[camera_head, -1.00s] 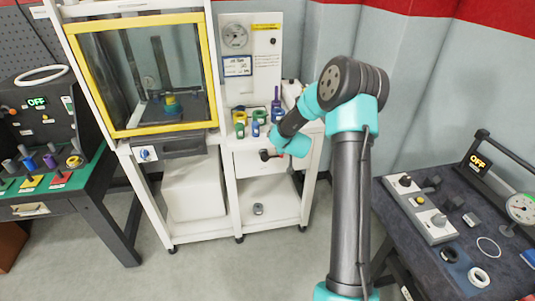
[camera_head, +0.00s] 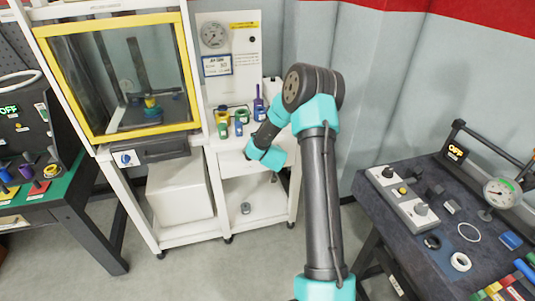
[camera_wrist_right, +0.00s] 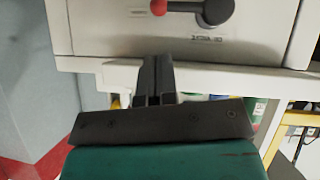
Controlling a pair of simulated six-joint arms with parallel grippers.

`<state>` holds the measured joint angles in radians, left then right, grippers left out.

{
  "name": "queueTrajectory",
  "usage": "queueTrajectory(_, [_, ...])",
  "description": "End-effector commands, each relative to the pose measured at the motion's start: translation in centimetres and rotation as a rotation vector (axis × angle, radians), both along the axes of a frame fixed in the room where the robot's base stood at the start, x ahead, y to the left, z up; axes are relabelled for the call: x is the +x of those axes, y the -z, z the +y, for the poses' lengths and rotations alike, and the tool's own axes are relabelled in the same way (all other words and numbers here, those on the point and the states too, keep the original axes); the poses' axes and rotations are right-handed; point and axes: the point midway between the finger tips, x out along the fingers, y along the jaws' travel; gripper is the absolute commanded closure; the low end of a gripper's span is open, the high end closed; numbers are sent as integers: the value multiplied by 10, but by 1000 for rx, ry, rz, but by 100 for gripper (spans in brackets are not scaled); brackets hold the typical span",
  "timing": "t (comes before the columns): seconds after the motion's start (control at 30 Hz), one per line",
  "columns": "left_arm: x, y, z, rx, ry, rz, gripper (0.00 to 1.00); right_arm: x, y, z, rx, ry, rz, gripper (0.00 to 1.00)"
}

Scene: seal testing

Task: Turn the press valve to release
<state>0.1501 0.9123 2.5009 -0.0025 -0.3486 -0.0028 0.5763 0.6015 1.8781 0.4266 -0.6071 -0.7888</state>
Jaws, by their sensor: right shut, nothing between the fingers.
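The press valve shows in the right wrist view as a black lever (camera_wrist_right: 190,7) with a red knob (camera_wrist_right: 158,7) on a white panel (camera_wrist_right: 110,30). The lever lies level across the top of the picture, partly cut off. My right gripper (camera_wrist_right: 155,65) is shut and empty, apart from the lever, with its tips pointing toward the panel. In the head view my right arm hides most of the valve. The yellow-framed press (camera_head: 194,70) stands on the white cart at left. My left gripper is not in view.
Several coloured small parts (camera_head: 243,117) stand on the white cart (camera_head: 222,190) above the panel. A dark bench (camera_head: 400,225) with switches and a gauge (camera_head: 502,192) is at right. A green-topped bench (camera_head: 60,192) is at left.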

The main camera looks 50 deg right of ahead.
Motion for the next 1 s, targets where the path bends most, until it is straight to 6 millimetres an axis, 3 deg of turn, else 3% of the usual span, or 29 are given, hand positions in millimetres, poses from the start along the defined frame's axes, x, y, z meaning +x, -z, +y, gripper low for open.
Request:
queueTrajectory(0.5, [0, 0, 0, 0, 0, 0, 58, 48, 42, -41, 1, -1, 1, 100])
queueTrajectory(1.0, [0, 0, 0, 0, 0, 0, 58, 55, 47, -46, 1, -2, 0, 100])
